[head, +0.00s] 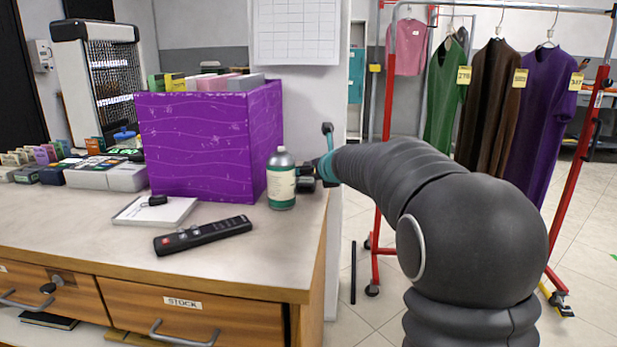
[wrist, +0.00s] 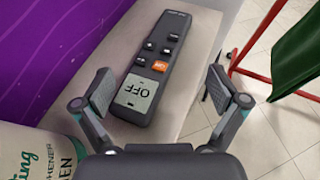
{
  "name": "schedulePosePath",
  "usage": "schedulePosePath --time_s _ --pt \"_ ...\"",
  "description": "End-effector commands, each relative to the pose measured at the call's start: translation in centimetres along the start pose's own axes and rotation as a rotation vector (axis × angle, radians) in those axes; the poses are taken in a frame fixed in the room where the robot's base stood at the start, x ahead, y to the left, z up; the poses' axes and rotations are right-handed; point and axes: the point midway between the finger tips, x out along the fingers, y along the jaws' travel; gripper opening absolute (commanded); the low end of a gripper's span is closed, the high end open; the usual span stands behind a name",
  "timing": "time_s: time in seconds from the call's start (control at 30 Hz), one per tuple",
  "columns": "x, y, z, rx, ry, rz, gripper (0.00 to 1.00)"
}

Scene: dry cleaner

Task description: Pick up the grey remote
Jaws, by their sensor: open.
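A dark grey remote (wrist: 160,65) with an orange button and a pale panel marked OFF lies on the counter beside the purple box, in the wrist view. I cannot make it out in the head view, where the bottle and my gripper are in front of that spot. My gripper (wrist: 160,100) is open and empty, its fingers apart on either side of the remote's near end. In the head view my gripper (head: 309,178) is just right of the bottle. Another dark remote (head: 203,235) with a red button lies near the counter's front.
A green-and-cream bottle (head: 281,180) stands close to my gripper; it also shows in the wrist view (wrist: 30,152). The purple box (head: 195,145) is a tall obstacle. A white pad (head: 150,213) lies on the counter (head: 90,235). A red clothes rack (head: 384,130) stands right.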

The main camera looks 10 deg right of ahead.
Motion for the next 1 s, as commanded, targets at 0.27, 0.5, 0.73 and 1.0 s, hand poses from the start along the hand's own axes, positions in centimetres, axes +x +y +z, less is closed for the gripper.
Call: schedulePosePath --time_s 0.27,0.5,0.73,1.0 --pt "2.7 0.4 0.1 0.0 0.002 0.002 0.97" --pt "5.1 0.4 0.1 0.0 0.001 0.001 0.97" --pt "5.3 0.4 0.2 0.0 0.0 0.0 0.97" --pt "5.3 0.4 0.1 0.0 0.0 0.0 0.44"
